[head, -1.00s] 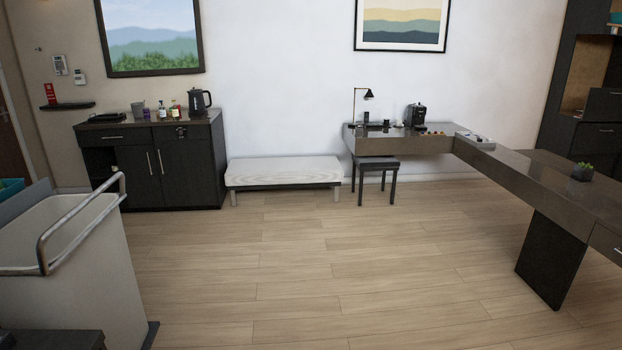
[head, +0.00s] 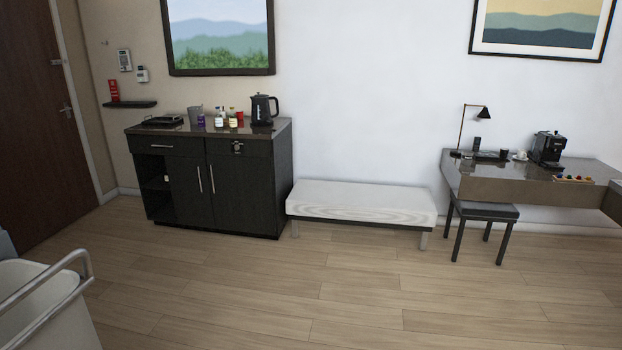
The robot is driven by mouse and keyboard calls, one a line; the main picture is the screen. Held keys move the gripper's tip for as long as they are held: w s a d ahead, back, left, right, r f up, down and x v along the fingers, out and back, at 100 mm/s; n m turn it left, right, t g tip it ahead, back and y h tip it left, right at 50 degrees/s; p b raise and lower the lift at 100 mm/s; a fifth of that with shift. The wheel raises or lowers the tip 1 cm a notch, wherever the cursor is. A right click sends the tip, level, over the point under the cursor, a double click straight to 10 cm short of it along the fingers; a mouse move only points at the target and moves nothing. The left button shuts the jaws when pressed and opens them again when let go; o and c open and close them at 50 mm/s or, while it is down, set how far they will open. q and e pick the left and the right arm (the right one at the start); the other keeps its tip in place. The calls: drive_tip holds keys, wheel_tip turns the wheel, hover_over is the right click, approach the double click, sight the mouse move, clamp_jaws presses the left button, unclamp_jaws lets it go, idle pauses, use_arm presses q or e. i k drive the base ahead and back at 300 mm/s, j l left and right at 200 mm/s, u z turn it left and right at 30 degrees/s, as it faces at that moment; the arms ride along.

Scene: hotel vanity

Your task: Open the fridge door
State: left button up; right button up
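A dark cabinet (head: 215,185) stands against the far wall, left of centre. Its front has two doors with vertical metal handles, a left door (head: 188,188) and a right door (head: 238,200), both shut. A drawer with a horizontal handle sits above the left door, and a small lock-like fitting (head: 238,147) is above the right door. An open niche (head: 154,188) is at the cabinet's left end. I cannot tell from outside which door is the fridge's. Neither of my grippers is in view.
A white cart (head: 45,305) with a metal rail is at the lower left. A low white bench (head: 362,203) stands right of the cabinet, then a stool (head: 485,212) and a desk (head: 530,180). Bottles and a black kettle (head: 263,108) stand on the cabinet. The wooden floor ahead is clear.

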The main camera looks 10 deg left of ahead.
sight(242, 189)
drive_tip(key=i+j+u, duration=0.2)
drive_tip(key=i, duration=0.6)
drive_tip(key=i+u, duration=0.25)
drive_tip(key=i, duration=0.6)
drive_tip(key=i+l+u, duration=0.2)
drive_tip(key=i, duration=0.6)
drive_tip(key=i+j+z, duration=0.1)
drive_tip(key=i+j, duration=0.45)
drive_tip(key=i, duration=0.25)
drive_tip(key=i+j+z, duration=0.1)
drive_tip(key=i+j, duration=0.55)
drive_tip(key=i, duration=0.1)
